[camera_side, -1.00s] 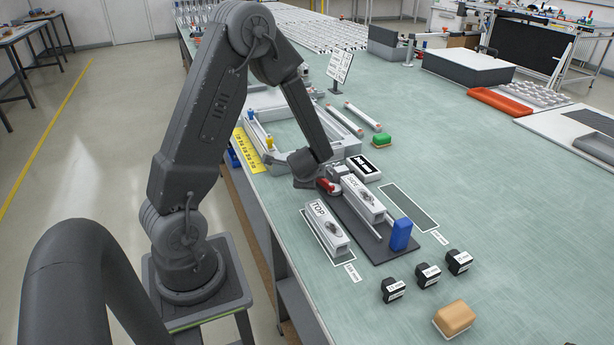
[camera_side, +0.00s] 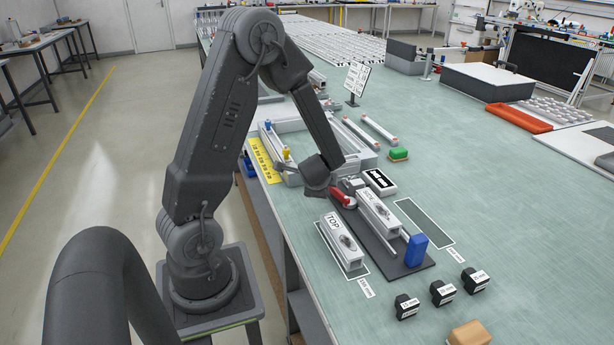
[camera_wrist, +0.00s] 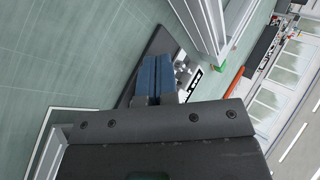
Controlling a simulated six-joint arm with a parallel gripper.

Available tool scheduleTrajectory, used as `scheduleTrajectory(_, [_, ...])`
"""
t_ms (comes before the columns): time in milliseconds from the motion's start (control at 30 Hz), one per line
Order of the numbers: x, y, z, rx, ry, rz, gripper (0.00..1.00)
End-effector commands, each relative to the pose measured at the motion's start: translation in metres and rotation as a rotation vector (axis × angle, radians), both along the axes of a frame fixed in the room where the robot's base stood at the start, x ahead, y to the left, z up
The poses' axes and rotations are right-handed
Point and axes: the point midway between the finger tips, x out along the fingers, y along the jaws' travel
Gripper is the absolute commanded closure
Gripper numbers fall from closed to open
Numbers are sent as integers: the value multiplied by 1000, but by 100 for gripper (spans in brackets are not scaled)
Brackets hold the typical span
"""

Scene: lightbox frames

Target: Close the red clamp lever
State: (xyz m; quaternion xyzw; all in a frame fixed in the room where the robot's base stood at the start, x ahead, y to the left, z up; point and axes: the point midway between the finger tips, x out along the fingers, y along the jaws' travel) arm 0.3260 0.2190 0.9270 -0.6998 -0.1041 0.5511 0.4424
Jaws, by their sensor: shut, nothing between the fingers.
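The red clamp lever (camera_side: 343,200) shows in the side view at the far end of the dark fixture plate (camera_side: 398,258), by the end of the block marked SIDE (camera_side: 378,216). Its exact angle is too small to tell. My gripper (camera_side: 325,192) is just left of the lever and close to it; whether they touch I cannot tell. In the wrist view my fingers (camera_wrist: 155,78) are shut together with nothing between them. The lever cannot be made out in the wrist view.
A block marked TOP (camera_side: 342,240) lies in an outlined area left of the plate. A blue block (camera_side: 416,250) stands at the plate's near end. A black-and-white labelled box (camera_side: 379,181) is behind the lever.

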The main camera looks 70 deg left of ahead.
Motion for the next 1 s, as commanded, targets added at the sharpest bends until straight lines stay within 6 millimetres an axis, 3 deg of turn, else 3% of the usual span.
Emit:
scheduleTrajectory(200, [-30,-4,27,1,-4,5,100])
scheduleTrajectory(433, [-52,-8,46,0,0,6,100])
scheduleTrajectory(1000, [-60,-10,53,0,3,4,100])
